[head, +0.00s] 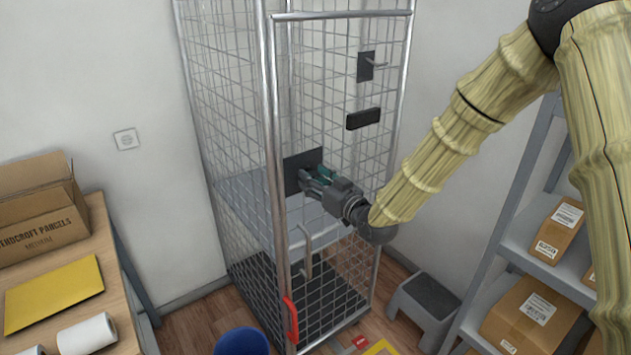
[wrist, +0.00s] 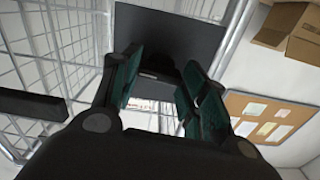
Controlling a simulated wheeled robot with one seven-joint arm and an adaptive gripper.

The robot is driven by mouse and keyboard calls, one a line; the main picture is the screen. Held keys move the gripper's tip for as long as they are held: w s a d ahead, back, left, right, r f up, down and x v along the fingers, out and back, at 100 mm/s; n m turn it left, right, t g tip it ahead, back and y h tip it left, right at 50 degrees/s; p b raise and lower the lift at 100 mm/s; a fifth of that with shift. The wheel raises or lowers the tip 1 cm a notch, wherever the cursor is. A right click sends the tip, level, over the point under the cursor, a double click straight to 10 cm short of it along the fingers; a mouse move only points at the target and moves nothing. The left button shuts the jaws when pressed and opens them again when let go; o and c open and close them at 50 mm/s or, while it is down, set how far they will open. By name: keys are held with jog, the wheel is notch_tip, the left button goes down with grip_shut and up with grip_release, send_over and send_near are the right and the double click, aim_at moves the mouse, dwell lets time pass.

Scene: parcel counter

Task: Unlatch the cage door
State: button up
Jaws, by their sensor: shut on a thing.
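The cage door (head: 340,40) is a wire mesh panel in a silver tube frame, and it looks closed. A dark square latch plate (head: 290,178) is mounted near its left edge at mid height, and it fills the upper middle of the wrist view (wrist: 170,35). My gripper (head: 312,180) is in front of this plate, its teal-padded fingers (wrist: 160,78) pointing at it. It is shut on a small dark latch part at the plate, mostly hidden between the fingers.
A step stool (head: 425,300) and parcel shelf (head: 510,250) stand right. A table (head: 120,300) stands left.

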jog(key=shift+d+f+m+b, duration=0.1)
jog(key=shift+m+b, duration=4.95)
jog(key=shift+m, duration=3.45)
jog(key=o, duration=1)
jog(key=shift+o, duration=0.2)
jog(key=v, duration=1.2)
